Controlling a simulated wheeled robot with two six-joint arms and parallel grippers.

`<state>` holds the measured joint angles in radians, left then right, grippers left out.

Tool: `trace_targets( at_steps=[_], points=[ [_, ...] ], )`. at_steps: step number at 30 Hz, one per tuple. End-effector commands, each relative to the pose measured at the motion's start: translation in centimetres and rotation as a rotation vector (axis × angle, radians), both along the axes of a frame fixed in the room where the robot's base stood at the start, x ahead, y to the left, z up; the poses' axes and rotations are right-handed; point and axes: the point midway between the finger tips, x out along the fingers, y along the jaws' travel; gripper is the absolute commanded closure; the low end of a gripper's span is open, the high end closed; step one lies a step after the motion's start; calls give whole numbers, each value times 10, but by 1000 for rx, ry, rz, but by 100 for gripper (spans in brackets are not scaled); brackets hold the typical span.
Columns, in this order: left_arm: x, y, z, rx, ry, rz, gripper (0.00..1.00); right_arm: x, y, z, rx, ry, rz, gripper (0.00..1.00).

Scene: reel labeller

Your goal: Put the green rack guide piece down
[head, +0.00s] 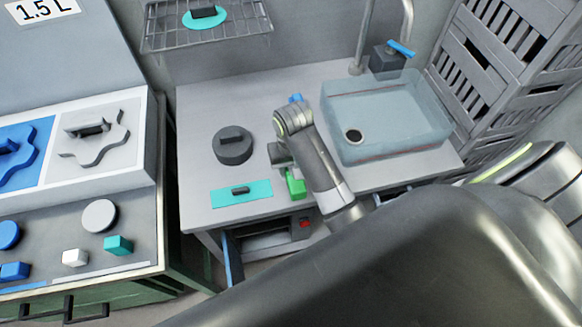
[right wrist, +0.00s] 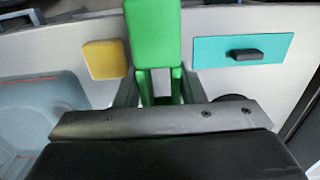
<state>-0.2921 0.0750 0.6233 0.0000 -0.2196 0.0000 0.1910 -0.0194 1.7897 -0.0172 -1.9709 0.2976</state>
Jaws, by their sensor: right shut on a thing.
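The green rack guide piece (head: 295,185) is near the front edge of the grey counter (head: 205,110), between the teal plate and my forearm. In the right wrist view the green piece (right wrist: 153,35) stands between my fingers, a block with two legs below it. My right gripper (right wrist: 159,84) is shut on it. In the head view my right gripper (head: 288,168) is partly hidden by its own arm. I cannot tell whether the piece touches the counter. My left gripper is in neither view.
A teal plate with a dark handle (head: 226,197) lies left of the green piece. A dark round knobbed piece (head: 233,150) sits behind it. A yellow block (right wrist: 104,59) is beside the green piece. The sink basin (head: 400,105) fills the right side. A wire shelf (head: 170,38) hangs behind.

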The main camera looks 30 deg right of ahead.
Motion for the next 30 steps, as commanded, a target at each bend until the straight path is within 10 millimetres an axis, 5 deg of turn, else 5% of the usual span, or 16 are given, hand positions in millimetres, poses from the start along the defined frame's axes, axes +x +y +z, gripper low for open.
trace_targets(
  at_steps=[7,14,21,30],
  points=[
    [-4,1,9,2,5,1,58,-2,0,-40,1,6,0,93],
    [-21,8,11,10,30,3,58,-1,0,-60,0,4,0,93],
    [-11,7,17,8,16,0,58,-1,1,-89,0,4,0,93],
    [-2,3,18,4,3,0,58,-1,1,-96,0,1,0,93]
  ],
)
